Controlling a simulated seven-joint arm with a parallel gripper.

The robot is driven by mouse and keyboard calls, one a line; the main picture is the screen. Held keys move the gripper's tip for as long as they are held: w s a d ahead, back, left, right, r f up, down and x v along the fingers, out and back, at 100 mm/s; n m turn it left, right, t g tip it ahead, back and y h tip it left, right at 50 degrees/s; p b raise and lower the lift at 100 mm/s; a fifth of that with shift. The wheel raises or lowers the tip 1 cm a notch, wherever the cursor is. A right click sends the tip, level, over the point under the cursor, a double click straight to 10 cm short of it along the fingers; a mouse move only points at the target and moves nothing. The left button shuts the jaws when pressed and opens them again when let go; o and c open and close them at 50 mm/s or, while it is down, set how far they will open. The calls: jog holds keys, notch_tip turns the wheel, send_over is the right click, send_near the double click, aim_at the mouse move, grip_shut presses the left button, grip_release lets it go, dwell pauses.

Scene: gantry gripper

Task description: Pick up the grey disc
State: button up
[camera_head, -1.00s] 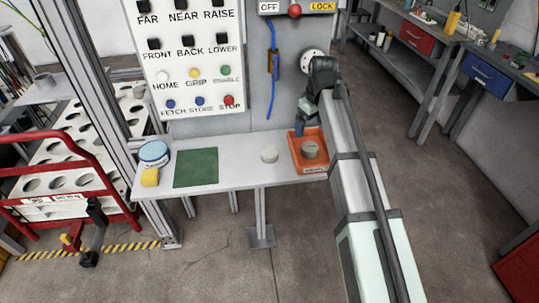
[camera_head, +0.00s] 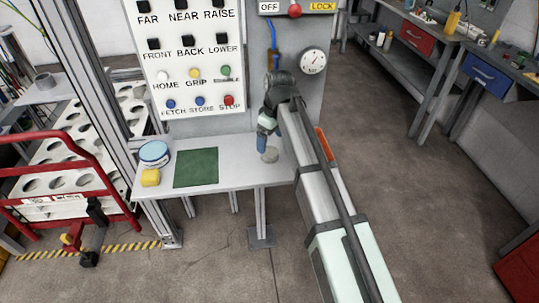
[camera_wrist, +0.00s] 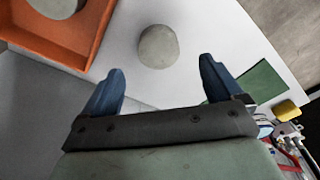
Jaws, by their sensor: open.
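A grey disc (camera_head: 270,155) lies on the white table, partly behind my gripper (camera_head: 262,146) in the head view. In the wrist view the grey disc (camera_wrist: 158,47) lies on the bare table, ahead of and between the two blue fingertips (camera_wrist: 161,72). My gripper is open and empty, and a gap shows between it and the disc. A second grey disc (camera_wrist: 60,7) lies in an orange tray (camera_wrist: 88,50), cut by the picture's edge. In the head view my arm hides most of that tray (camera_head: 324,146).
A green mat (camera_head: 196,167) lies left of the disc. A blue-and-white round tin (camera_head: 154,152) and a yellow block (camera_head: 150,177) stand at the table's left end. A button panel (camera_head: 185,60) rises behind the table. The table between mat and disc is clear.

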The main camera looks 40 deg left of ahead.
aim_at(270, 152)
jog(key=shift+a+f, duration=0.15)
jog(key=shift+f, duration=1.45)
jog(key=shift+a+f, duration=0.1)
jog(key=shift+f, duration=1.45)
jog(key=c, duration=1.3)
jog(key=shift+o, duration=0.2)
jog(key=shift+r, duration=0.1)
notch_tip(270, 152, up, 9)
jog(key=shift+w+f, duration=0.1)
jog(key=shift+f, duration=0.05)
jog(key=shift+a+r, duration=0.1)
jog(key=shift+r, duration=0.25)
jog(key=s+a+n, duration=0.1)
jog(key=s+a, duration=1.6)
jog(key=shift+s+r, duration=0.35)
jog(key=shift+r, duration=0.1)
